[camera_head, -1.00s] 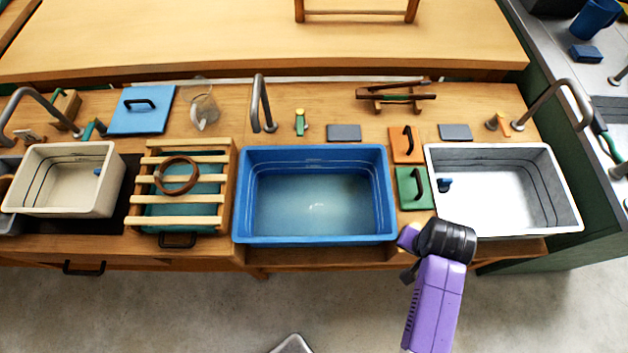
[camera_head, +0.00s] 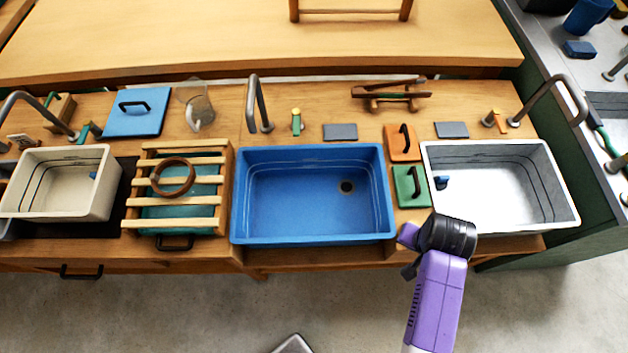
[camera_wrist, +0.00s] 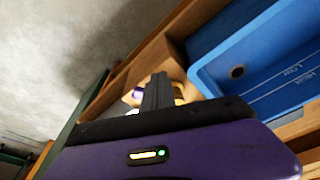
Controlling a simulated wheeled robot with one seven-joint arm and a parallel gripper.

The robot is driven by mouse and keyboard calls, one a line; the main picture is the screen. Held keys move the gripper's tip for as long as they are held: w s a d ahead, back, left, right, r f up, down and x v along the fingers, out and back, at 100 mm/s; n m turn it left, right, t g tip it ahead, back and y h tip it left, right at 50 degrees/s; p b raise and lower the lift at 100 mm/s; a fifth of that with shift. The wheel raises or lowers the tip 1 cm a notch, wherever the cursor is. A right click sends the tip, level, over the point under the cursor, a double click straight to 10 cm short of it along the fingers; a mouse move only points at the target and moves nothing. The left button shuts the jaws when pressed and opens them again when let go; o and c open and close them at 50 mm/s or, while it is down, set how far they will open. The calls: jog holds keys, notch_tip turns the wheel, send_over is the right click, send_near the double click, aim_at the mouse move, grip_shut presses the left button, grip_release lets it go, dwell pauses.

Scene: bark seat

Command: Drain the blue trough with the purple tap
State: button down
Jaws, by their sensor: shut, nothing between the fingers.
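The blue trough (camera_head: 312,242) stands in the middle of the counter. Its bottom is bare, with a dark drain hole (camera_head: 346,187) right of centre and no water visible. In the wrist view the trough (camera_wrist: 205,78) is at the upper right, with its drain hole (camera_wrist: 237,72). My gripper (camera_wrist: 158,88) is shut and empty, outside the trough by the counter's front. A small purple piece (camera_wrist: 138,92) with pale wood around it shows just behind the fingers. It may be the purple tap; the fingers partly hide it, and I cannot tell whether they touch it.
A white basin (camera_head: 500,190) stands right of the trough, and a slatted crate (camera_head: 178,222) stands left. A cream basin (camera_head: 60,212) is farther left. Green (camera_head: 411,184) and orange (camera_head: 402,140) handled plates lie between trough and white basin.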

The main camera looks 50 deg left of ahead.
jog(key=w+b, duration=0.1)
jog(key=w, duration=0.3)
jog(key=shift+w+d+f+b, duration=0.1)
jog(key=shift+w+b, duration=0.15)
jog(key=shift+b, duration=0.15)
jog(key=r+p, duration=0.1)
jog(key=s+r+p, duration=0.1)
jog(key=r+p, duration=0.2)
jog(key=shift+s+d+r+p, duration=0.15)
jog(key=shift+d+p, duration=0.1)
jog(key=shift+p, duration=0.1)
jog(key=shift+s+d+r, duration=0.1)
jog(key=shift+s+r, duration=0.05)
jog(key=shift+r, duration=0.3)
jog(key=shift+s+d+r, duration=0.1)
jog(key=shift+s+r, duration=0.05)
jog(key=shift+r, duration=0.3)
